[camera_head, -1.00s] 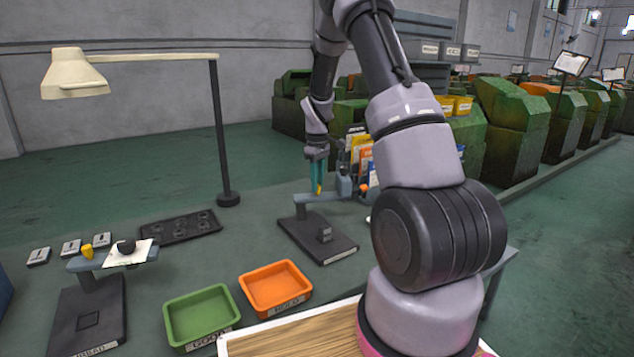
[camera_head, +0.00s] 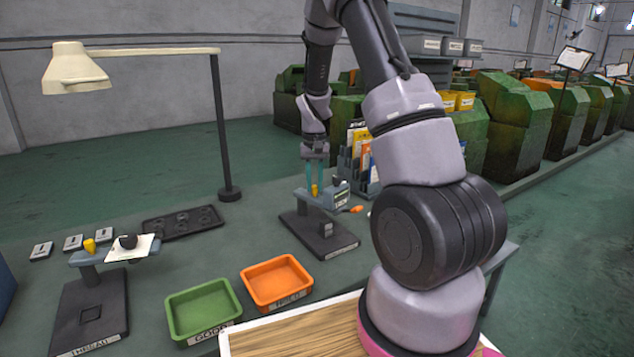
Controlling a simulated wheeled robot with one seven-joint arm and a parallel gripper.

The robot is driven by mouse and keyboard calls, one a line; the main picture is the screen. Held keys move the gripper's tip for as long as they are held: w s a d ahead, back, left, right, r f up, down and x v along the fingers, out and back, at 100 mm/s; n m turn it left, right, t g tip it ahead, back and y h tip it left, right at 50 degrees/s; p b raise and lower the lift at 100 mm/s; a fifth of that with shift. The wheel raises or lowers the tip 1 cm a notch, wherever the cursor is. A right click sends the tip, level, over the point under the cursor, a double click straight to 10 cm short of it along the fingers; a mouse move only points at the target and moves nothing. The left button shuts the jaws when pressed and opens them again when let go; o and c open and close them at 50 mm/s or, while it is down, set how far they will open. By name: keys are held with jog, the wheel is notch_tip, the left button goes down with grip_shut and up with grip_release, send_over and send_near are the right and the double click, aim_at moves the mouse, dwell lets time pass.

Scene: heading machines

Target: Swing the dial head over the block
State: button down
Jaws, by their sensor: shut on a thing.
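A gauge stand with a dark base (camera_head: 335,244) stands on the bench in the middle of the view. Its grey swing arm carries the dial head (camera_head: 341,194) at the right end. My gripper (camera_head: 315,186) points down and is shut on the yellow knob (camera_head: 315,191) on the swing arm. A small dark block (camera_head: 325,230) sits on the base, below the dial head and slightly left of it. I cannot tell whether the head is exactly above the block.
A second gauge stand (camera_head: 92,300) with a white card over its head is at the left. Green (camera_head: 202,309) and orange (camera_head: 277,283) trays lie in front. A lamp (camera_head: 75,70) and a dark tray with round recesses (camera_head: 183,222) stand behind. Booklets (camera_head: 358,155) sit in a rack behind the stand.

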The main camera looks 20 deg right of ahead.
aim_at(310, 197)
jog(key=shift+s+a+m, duration=0.2)
jog(key=shift+a+m, duration=0.55)
jog(key=shift+m, duration=0.65)
jog(key=c, duration=0.7)
grip_release()
notch_tip(310, 197, up, 11)
jog(key=shift+f, duration=0.1)
